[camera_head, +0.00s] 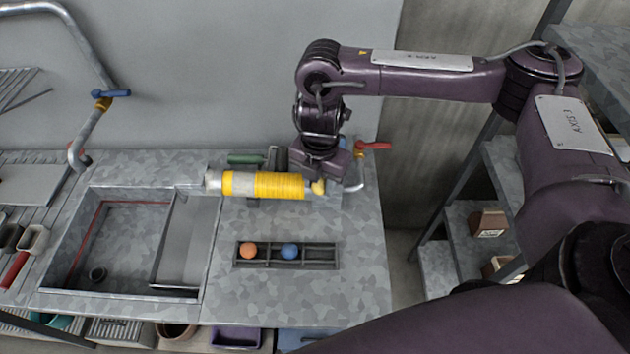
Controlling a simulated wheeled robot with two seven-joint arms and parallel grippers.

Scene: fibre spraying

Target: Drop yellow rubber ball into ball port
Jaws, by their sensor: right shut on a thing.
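The yellow rubber ball (318,187) is a small yellow shape at the jaws of my right gripper (320,182). The gripper is shut on it, above the back right of the counter. The ball is just beyond the right end of a yellow-wound cylinder (264,185); I cannot tell whether they touch. I cannot make out the ball port for certain; my right gripper and wrist cover part of the area behind the cylinder. My left gripper is not in view.
A slotted tray (320,254) on the counter holds an orange ball (248,251) and a blue ball (290,251). A sink (115,240) lies to the left. A red-handled tap (374,146) stands close beside my right gripper. The counter's front right is clear.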

